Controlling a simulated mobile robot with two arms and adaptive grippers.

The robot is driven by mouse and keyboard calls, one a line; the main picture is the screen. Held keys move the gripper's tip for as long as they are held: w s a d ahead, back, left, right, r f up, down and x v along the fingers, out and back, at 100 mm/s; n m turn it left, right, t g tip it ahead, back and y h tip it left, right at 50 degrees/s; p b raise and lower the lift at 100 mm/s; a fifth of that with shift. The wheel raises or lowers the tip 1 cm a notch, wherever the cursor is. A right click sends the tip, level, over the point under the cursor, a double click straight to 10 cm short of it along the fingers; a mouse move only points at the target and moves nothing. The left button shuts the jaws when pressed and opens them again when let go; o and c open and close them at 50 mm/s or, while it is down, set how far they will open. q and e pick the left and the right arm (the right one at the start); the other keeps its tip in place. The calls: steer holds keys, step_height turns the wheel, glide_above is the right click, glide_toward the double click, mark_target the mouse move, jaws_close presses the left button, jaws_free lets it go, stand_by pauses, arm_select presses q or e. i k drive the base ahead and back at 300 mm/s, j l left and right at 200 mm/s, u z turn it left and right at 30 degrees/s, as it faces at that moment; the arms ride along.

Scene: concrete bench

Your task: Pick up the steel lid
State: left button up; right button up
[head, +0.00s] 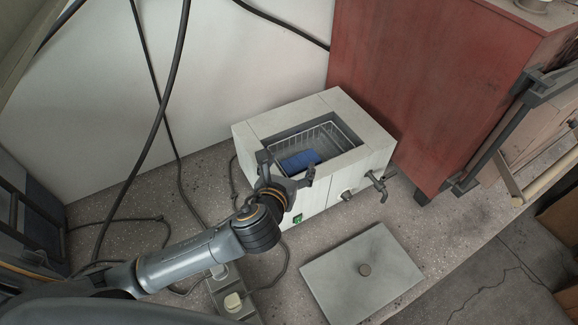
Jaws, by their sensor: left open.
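My right gripper is not in view.
The bath is open on top, with a wire basket (340,135) and a blue item (299,161) inside. A tap (377,184) sticks out at its right. A red cabinet (420,90) stands behind. Cables and a power strip (238,302) lie at the left. The bench edge is right of the lid.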

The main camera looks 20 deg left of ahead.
mark_target(356, 279)
steer(key=k+l, duration=0.2)
steer(key=k, duration=0.3)
steer(key=k+l, duration=0.15)
steer(key=k, duration=0.3)
steer(key=k+l, duration=0.2)
steer(key=k, duration=0.3)
steer(key=k+l, duration=0.2)
steer(key=k, duration=0.3)
